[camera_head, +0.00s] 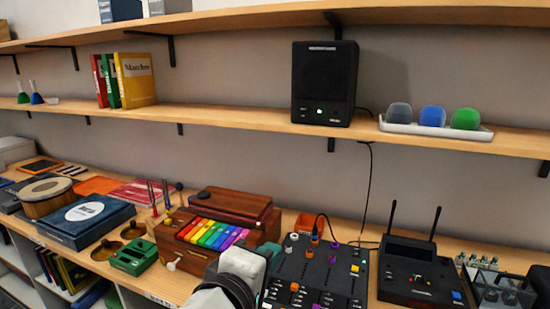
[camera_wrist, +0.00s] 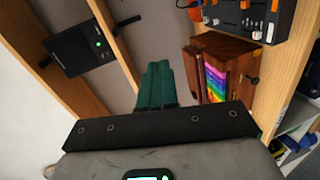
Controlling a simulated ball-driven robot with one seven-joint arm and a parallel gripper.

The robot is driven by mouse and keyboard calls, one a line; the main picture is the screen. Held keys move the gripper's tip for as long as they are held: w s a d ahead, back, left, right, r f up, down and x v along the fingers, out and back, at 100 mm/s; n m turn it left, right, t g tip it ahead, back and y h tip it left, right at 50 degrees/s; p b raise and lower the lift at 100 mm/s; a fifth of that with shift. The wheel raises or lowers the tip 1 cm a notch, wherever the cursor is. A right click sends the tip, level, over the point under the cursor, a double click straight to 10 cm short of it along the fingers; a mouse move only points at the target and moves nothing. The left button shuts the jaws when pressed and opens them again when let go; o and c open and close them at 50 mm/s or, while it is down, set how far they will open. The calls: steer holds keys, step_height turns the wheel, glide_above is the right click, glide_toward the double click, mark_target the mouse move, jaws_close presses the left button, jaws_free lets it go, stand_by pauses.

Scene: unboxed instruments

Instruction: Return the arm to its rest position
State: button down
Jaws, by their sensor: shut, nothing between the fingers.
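My gripper (camera_wrist: 159,68) shows in the wrist view as two dark green fingers side by side, shut and with nothing between them. It points toward the wall between the shelf edge and the wooden music box. In the head view my pale arm rises at the bottom centre, in front of the bench edge and beside the black mixer (camera_head: 318,270). The fingers are not clearly seen there. The wooden box with rainbow keys (camera_head: 213,232) stands left of my arm; it also shows in the wrist view (camera_wrist: 216,80), right of the fingers.
A black speaker (camera_head: 323,82) and a white tray (camera_head: 436,131) with coloured domes stand on the shelf (camera_head: 230,118) above. A black device with antennas (camera_head: 420,272) is right of the mixer. A blue box (camera_head: 86,220) and drum (camera_head: 46,197) crowd the bench's left.

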steer(key=s+d+f+m+g+y, duration=0.1)
steer(key=s+d+f+m+g, duration=0.25)
steer(key=d+f, duration=0.8)
steer(key=s+d+f+m+g+y, duration=0.15)
steer(key=s+d+f+g, duration=0.25)
steer(key=d+f, duration=0.7)
steer(key=s+d+f+m+g+y, duration=0.1)
steer(key=s+d+f+m+g, duration=0.1)
steer(key=s+f, duration=0.5)
steer(key=s+d+f+m+g+y, duration=0.2)
steer(key=s+f+m, duration=0.4)
steer(key=s, duration=0.9)
step_height(320, 180, down, 2)
steer(key=shift+s+d+f+g, duration=0.15)
steer(key=shift+s+d+g, duration=0.15)
steer(key=shift+d+g, duration=0.6)
